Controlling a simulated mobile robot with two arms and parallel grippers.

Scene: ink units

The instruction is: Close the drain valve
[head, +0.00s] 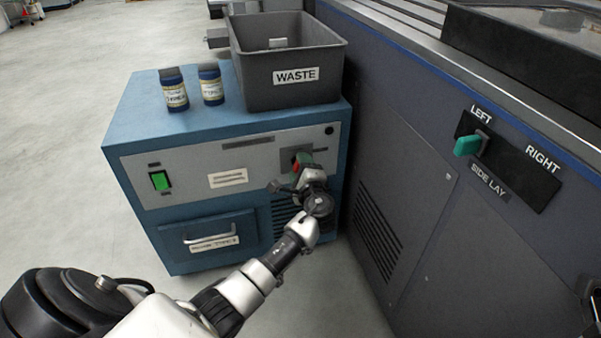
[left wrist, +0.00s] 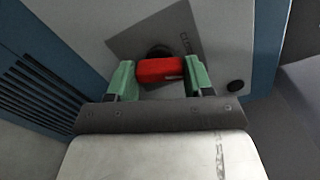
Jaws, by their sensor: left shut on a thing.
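The drain valve's red handle (left wrist: 160,70) sits on a dark plate (left wrist: 150,38) on the cabinet's grey front panel. In the left wrist view it lies crosswise between the two green fingers of my left gripper (left wrist: 161,78), which is shut on it. In the head view my left gripper (head: 301,165) is at the right part of the blue cabinet's (head: 150,128) front panel. There the wrist and fingers hide most of the valve. The lettering on the plate is only partly readable. My right gripper is not seen.
A grey WASTE bin (head: 263,92) and two blue bottles (head: 173,90) (head: 210,84) stand on the cabinet. A green switch (head: 160,181) and a drawer (head: 210,242) are on its front. A large machine with a SIDE LAY lever (head: 468,145) stands close on the right.

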